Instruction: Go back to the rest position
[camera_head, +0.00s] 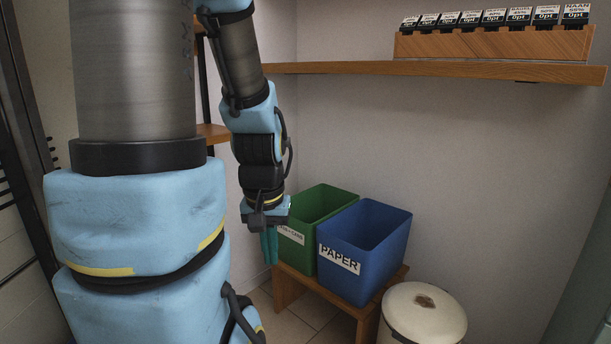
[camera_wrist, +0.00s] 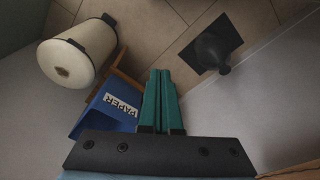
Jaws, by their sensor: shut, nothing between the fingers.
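My gripper (camera_head: 269,246) points down in the head view, in front of the left side of the green bin. In the wrist view its two green fingers (camera_wrist: 160,76) lie close together, shut and empty. My arm hangs down from the upper left in the head view and covers much of the left side.
A green bin (camera_head: 323,203) and a blue bin labelled PAPER (camera_head: 385,236) stand on a low wooden bench (camera_head: 287,287). A cream lidded bin (camera_head: 424,313) stands at front right. A wooden shelf (camera_head: 440,69) bears a box rack (camera_head: 495,43). A dark object (camera_wrist: 211,50) stands on the tiles.

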